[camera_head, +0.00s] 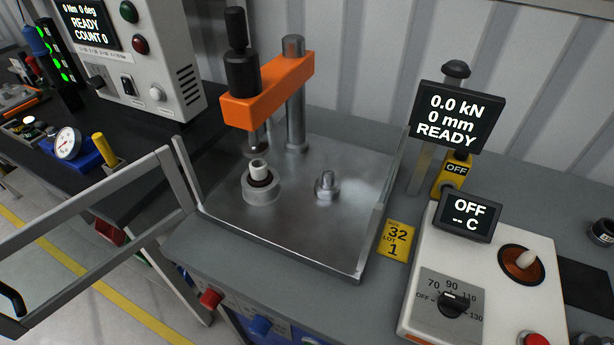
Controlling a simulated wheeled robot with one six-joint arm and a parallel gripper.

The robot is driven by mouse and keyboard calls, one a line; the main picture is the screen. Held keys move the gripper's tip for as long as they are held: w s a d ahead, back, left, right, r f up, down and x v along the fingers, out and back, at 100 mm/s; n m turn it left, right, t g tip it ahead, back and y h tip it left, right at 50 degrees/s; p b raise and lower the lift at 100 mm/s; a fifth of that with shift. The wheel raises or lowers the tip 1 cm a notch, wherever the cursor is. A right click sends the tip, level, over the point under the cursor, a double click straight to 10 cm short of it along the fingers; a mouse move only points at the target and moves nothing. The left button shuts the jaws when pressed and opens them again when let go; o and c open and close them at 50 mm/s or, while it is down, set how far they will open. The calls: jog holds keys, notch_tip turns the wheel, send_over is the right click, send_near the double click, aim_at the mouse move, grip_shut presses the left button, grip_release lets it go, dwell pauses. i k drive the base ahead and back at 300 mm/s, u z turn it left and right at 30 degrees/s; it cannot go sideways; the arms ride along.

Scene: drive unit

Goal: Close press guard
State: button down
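The press stands on the bench, with an orange arm (268,90), a black ram (240,62) and a steel column (294,95). It sits in a metal tray (285,230) with a low clear-looking wall on the right. The press guard (95,205) is a grey frame hinged at the tray's left front corner. It stands open, swung out to the left over the floor. A black handle (12,299) sits at its far left end, partly cut off by the picture edge. My gripper is not in view.
A ring-shaped part (261,186) sits under the ram, and a nut-like part (326,187) stands right of it. A display reading READY (450,118) and a heater unit (480,280) are at right. A control box (140,55) and gauge (67,144) are at left.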

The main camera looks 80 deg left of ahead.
aim_at(10, 329)
jog(key=z, duration=0.05)
jog(key=k, duration=2)
jog(key=u, duration=1.9)
jog(key=i, duration=1)
jog(key=z, duration=0.45)
jog(key=k, duration=0.95)
jog(key=u, duration=0.95)
